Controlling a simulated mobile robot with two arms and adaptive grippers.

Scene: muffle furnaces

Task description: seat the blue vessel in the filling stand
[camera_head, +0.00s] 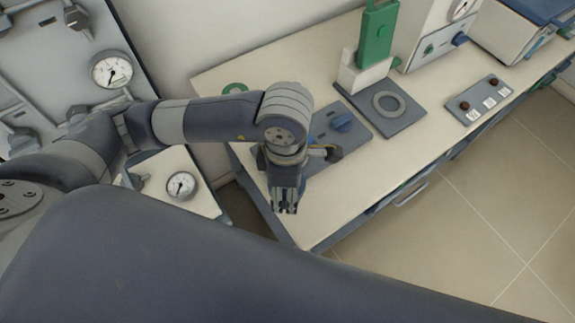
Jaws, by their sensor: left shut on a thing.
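My left gripper (286,206) points down over the front left part of the bench. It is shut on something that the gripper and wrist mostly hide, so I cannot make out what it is. A small blue rounded piece (342,122) sits on a blue-grey plate (357,134), behind and to the right of the gripper; I cannot tell whether it is the vessel or a knob. A dark square plate with a grey ring (385,103), beside a white block with a green upright (375,35), looks like the filling stand. The ring looks empty. My right gripper is out of view.
The pale bench top (330,215) is clear at its front. A white instrument (432,40) stands behind. A green ring (235,88) lies at the back left. Gauges (181,186) stand left.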

